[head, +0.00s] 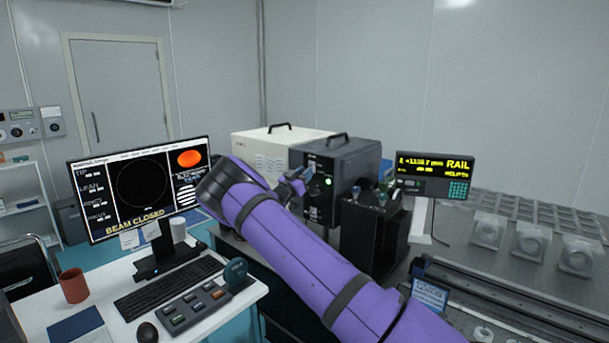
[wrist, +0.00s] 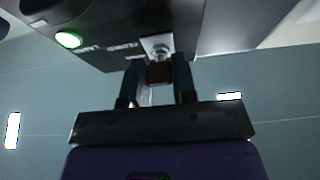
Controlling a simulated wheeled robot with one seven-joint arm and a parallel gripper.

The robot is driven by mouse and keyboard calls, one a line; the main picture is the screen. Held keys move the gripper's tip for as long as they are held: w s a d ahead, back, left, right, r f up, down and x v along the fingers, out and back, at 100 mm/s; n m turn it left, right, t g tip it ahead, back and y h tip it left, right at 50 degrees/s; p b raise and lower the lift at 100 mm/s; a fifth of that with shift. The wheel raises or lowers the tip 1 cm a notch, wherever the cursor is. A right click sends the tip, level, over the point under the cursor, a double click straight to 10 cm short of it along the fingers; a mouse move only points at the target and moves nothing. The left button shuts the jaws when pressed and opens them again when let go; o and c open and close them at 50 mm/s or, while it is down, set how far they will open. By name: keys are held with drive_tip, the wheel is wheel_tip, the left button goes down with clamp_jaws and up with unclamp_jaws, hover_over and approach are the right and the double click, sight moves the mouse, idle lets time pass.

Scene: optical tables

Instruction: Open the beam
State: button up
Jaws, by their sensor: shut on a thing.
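The dark laser box (head: 345,170) stands on the table at centre, with a lit green lamp (head: 328,182) on its front. In the wrist view the lamp (wrist: 68,39) glows at the upper left, beside white lettering. A small lever with a brown-red tip (wrist: 160,73) hangs from a bright metal mount (wrist: 157,46) on the box. My gripper (wrist: 157,66) is shut on this tip, one finger on each side. In the head view my gripper (head: 293,186) is at the box's front, and my purple arm hides part of it. The monitor (head: 140,185) reads "BEAM CLOSED".
A desk holds a keyboard (head: 170,288), a button box (head: 188,308), a red mug (head: 73,285) and a mouse (head: 147,332). A cream box (head: 270,145) stands behind. A rail display (head: 434,177) and a black mount (head: 372,238) stand right of my gripper.

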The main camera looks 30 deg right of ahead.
drive_tip(key=shift+r+g+y, duration=0.4)
drive_tip(key=shift+r+y, duration=0.1)
drive_tip(key=shift+y, duration=0.6)
drive_tip(key=y, duration=0.1)
drive_tip(key=r+g+y, duration=0.1)
drive_tip(key=y, duration=0.3)
drive_tip(key=r+g+y, duration=0.1)
drive_tip(key=g+y, duration=0.1)
drive_tip(key=y, duration=0.1)
drive_tip(key=shift+d+r+y, duration=0.2)
drive_tip(key=shift+r+y, duration=0.05)
drive_tip(key=shift+y, duration=0.05)
drive_tip(key=shift+w, duration=0.1)
drive_tip(key=o, duration=0.9)
